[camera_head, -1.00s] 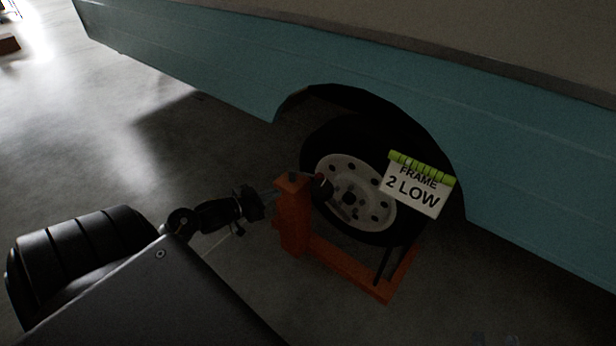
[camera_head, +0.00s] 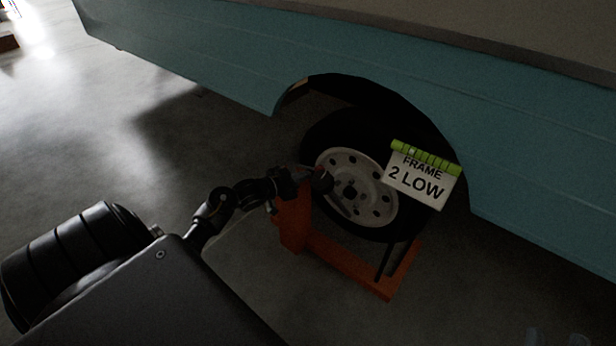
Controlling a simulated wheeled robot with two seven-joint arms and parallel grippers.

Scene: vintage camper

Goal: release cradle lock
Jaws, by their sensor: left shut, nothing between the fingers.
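The orange wheel cradle (camera_head: 345,262) stands on the floor around the lower part of the camper's wheel (camera_head: 372,215). Its upright post (camera_head: 293,222) is at the wheel's left side. A dark knob with a red part (camera_head: 322,181) sits by the post top, in front of the wheel's rim. My left gripper (camera_head: 308,176) is shut and empty, across the post top, with its tips at or very near the knob. I cannot tell whether they touch. The gripper hides most of the post top. My right gripper cannot be made out.
The teal camper body (camera_head: 540,190) overhangs the wheel and limits room above. A white sign (camera_head: 420,183) reading "FRAME 2 LOW" with a green top strip hangs in front of the tyre's right side. The concrete floor (camera_head: 110,140) to the left is clear.

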